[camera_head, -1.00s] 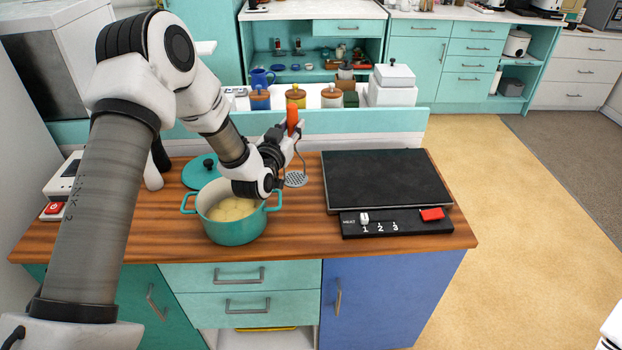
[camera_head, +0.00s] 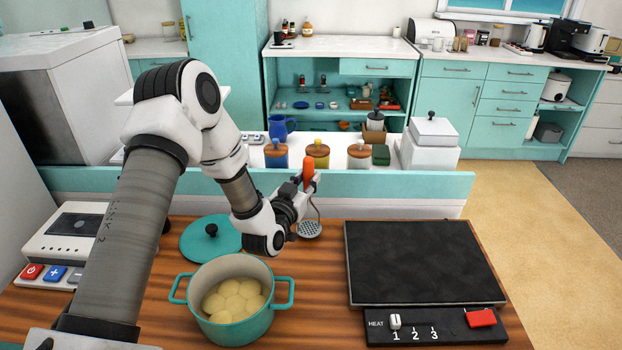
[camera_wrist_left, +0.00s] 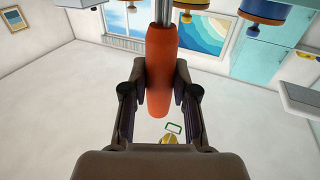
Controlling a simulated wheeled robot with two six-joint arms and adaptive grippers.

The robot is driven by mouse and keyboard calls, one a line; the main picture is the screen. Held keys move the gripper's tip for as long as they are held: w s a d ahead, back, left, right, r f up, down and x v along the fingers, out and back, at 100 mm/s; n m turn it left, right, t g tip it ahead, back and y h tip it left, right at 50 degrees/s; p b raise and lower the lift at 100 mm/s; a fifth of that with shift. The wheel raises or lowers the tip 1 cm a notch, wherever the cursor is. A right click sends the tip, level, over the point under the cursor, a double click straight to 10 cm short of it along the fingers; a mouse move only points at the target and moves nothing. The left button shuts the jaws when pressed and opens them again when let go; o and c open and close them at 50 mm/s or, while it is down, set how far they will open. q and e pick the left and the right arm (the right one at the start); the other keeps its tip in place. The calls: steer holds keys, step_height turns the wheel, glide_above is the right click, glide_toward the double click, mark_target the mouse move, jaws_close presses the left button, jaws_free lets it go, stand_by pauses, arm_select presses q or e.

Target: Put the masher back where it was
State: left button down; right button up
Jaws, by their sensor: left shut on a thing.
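The masher has an orange handle (camera_head: 308,173) and a round perforated metal head (camera_head: 309,229). My left gripper (camera_head: 301,184) is shut on its handle, which is upright in the head view. The handle also shows between the two fingers in the left wrist view (camera_wrist_left: 160,70). The masher head appears low over the wooden counter, behind and right of the pot; I cannot tell whether it touches the wood. The teal pot (camera_head: 236,329) holds several pale potatoes (camera_head: 232,299). My right gripper is out of view.
The teal lid (camera_head: 208,243) lies behind the pot. A black hot plate (camera_head: 420,263) with a heat control panel (camera_head: 437,326) is to the right. A teal ledge (camera_head: 400,186) runs behind the counter, with several jars beyond it. Bare wood (camera_head: 320,290) lies between pot and hot plate.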

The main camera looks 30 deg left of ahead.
arm_select(q)
steer(key=shift+s+d+f, duration=0.15)
steer(key=shift+s+f, duration=0.05)
steer(key=shift+f, duration=0.65)
steer(key=shift+w+f, duration=0.15)
steer(key=shift+w, duration=0.35)
steer(key=c, duration=0.9)
jaws_free()
steer(key=shift+s, duration=0.15)
steer(key=shift+s+r, duration=0.25)
steer(key=shift+s, duration=0.05)
steer(key=shift+w, duration=0.1)
steer(key=shift+f, duration=0.15)
steer(key=s+d+b, duration=0.1)
steer(key=s, duration=0.6)
steer(key=shift+s, duration=0.15)
